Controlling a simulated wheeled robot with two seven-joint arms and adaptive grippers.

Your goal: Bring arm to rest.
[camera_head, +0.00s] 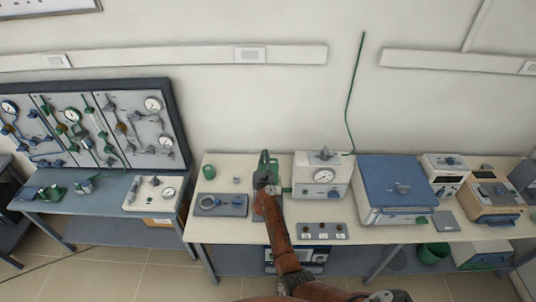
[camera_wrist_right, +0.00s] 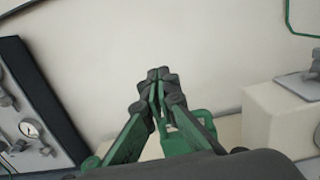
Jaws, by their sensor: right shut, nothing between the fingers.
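My right arm (camera_head: 280,235) reaches up from the bottom of the head view over the beige bench. My right gripper (camera_head: 265,165) is at its end, left of the white box with a round dial (camera_head: 322,176). In the right wrist view the right gripper (camera_wrist_right: 157,75) has its dark fingertips together, with nothing between them. Behind its fingers a green, handle-like part (camera_wrist_right: 196,128) shows, partly hidden. My left gripper is in neither view.
On the bench (camera_head: 235,232) stand a green cup (camera_head: 208,172), a grey tray (camera_head: 234,209), a switch panel (camera_head: 320,231) and a blue-topped box (camera_head: 397,182). A gauge panel (camera_head: 150,130) stands at the left.

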